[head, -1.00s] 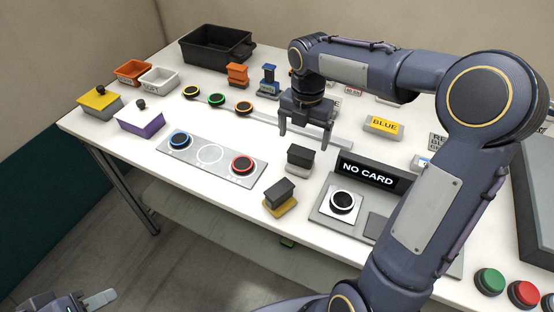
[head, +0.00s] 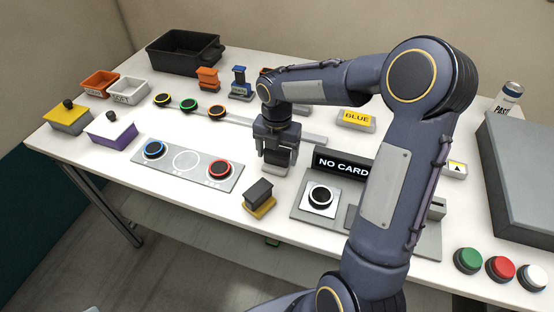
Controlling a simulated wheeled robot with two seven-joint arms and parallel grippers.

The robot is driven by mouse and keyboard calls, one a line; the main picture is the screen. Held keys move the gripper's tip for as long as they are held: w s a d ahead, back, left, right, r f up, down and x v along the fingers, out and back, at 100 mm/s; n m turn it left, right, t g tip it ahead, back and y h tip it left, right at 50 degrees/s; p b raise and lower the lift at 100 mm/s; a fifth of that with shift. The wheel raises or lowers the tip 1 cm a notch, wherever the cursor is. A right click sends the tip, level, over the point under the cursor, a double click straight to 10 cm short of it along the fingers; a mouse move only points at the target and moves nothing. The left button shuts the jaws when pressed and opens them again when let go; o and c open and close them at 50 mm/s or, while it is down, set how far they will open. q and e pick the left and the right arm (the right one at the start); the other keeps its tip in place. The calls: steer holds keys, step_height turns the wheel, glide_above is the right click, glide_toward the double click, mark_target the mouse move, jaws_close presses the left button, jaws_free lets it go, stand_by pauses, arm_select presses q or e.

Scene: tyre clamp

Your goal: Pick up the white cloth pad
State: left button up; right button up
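The white cloth pad (head: 276,169) is a small block with a dark grip and a pale base, standing on the table left of the NO CARD sign. My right gripper (head: 278,160) is down at it, with its fingers around the dark grip. The fingers hide much of the grip, and I cannot tell whether they press on it. The pad appears to be at table height. Only a pale sliver of my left gripper (head: 91,309) shows at the bottom left edge.
A similar dark block with a yellow base (head: 260,204) stands close in front of the pad. The panel with blue and red buttons (head: 186,162) lies to the left. The NO CARD sign (head: 342,163) and its plate stand close on the right. My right forearm covers part of the right side.

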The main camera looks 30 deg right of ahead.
steer(key=c, duration=0.7)
steer(key=shift+r, duration=0.5)
step_height(320, 180, up, 2)
steer(key=shift+r, duration=0.2)
steer(key=s+a+r, duration=0.1)
steer(key=s+r, duration=0.2)
steer(key=s, duration=0.1)
steer(key=s+a+r+b, duration=0.1)
steer(key=s+a+r, duration=0.1)
steer(key=s+r, duration=0.1)
steer(key=s+a+r, duration=0.2)
steer(key=s+r, duration=0.1)
steer(key=s, duration=0.3)
steer(key=shift+r+b, duration=0.3)
steer(key=shift+r, duration=0.05)
